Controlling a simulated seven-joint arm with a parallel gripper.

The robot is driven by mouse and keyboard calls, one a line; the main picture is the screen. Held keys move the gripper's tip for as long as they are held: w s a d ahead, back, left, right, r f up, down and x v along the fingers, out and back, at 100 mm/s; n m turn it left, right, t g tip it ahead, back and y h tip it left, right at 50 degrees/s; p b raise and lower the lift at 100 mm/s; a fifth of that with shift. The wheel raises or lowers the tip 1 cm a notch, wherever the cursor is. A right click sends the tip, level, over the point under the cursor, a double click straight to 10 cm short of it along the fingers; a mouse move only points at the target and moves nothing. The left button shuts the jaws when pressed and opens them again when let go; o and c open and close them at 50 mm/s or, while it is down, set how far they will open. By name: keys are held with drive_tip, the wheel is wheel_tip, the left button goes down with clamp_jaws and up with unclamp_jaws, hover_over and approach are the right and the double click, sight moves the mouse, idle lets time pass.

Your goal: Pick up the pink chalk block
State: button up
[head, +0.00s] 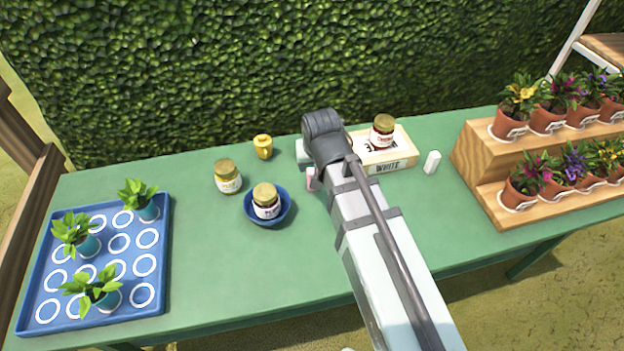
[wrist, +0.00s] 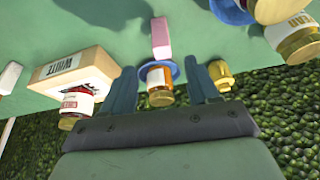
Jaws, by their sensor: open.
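The pink chalk block (head: 311,179) stands on the green table, partly hidden by my arm in the head view. In the wrist view the pink chalk block (wrist: 161,38) shows whole, beyond my fingertips and roughly in line with the gap between them. My gripper (wrist: 162,70) is open, its two dark blue-grey fingers apart with nothing held. My gripper's fingers are hidden behind the arm in the head view.
A wooden box marked WHITE (head: 385,158) with a jar on it and a white block (head: 432,162) are right of my arm. The front middle table is clear.

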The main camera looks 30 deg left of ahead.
sight(312, 171)
drive_tip(key=shift+x, duration=2.1)
drive_tip(key=shift+a+x, duration=0.2)
drive_tip(key=shift+x, duration=1.1)
drive_tip(key=shift+a+x, duration=0.2)
drive_tip(key=shift+x, duration=1.05)
drive_tip(key=shift+w+r, duration=0.15)
drive_tip(key=shift+w, duration=0.05)
drive_tip(key=c, duration=1.1)
